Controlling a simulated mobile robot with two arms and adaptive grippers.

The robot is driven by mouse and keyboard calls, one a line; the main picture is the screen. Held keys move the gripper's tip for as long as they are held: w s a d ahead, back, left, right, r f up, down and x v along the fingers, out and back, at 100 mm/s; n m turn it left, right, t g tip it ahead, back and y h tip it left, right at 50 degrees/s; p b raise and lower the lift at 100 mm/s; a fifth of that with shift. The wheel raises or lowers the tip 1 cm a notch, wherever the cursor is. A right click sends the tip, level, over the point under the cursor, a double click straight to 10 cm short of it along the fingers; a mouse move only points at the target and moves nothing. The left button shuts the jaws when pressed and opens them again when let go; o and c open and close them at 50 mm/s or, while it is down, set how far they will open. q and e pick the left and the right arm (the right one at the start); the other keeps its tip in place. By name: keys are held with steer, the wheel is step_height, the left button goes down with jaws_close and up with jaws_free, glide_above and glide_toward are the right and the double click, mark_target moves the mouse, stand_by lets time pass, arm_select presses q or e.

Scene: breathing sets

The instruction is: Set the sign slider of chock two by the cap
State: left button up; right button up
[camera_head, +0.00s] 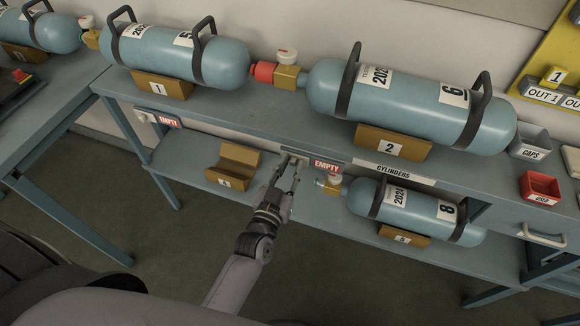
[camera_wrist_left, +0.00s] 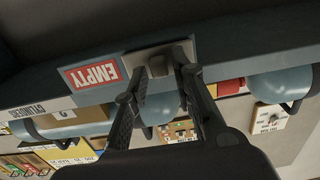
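Chock two (camera_head: 389,145) is the tan block with a "2" under a blue cylinder (camera_head: 410,104) marked 6. Below it on the shelf edge is a sign slider with a red "EMPTY" sign (camera_head: 327,165); the sign is upside down in the left wrist view (camera_wrist_left: 91,75). At the sign's side is a grey cap (camera_wrist_left: 158,66). My left gripper (camera_head: 286,172) reaches up to the shelf edge there. In the left wrist view its fingers (camera_wrist_left: 160,78) stand apart, one on each side of the cap. I cannot tell whether they touch it. My right gripper is not in view.
A cylinder (camera_head: 405,204) marked 8 lies on the lower shelf, its valve (camera_head: 332,184) close right of my left gripper. An empty chock (camera_head: 233,166) stands to the left. A red bin (camera_head: 540,188) and a "CAPS" bin (camera_head: 530,146) are at right.

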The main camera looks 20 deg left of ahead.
arm_select(q)
jaws_close()
stand_by(0.6)
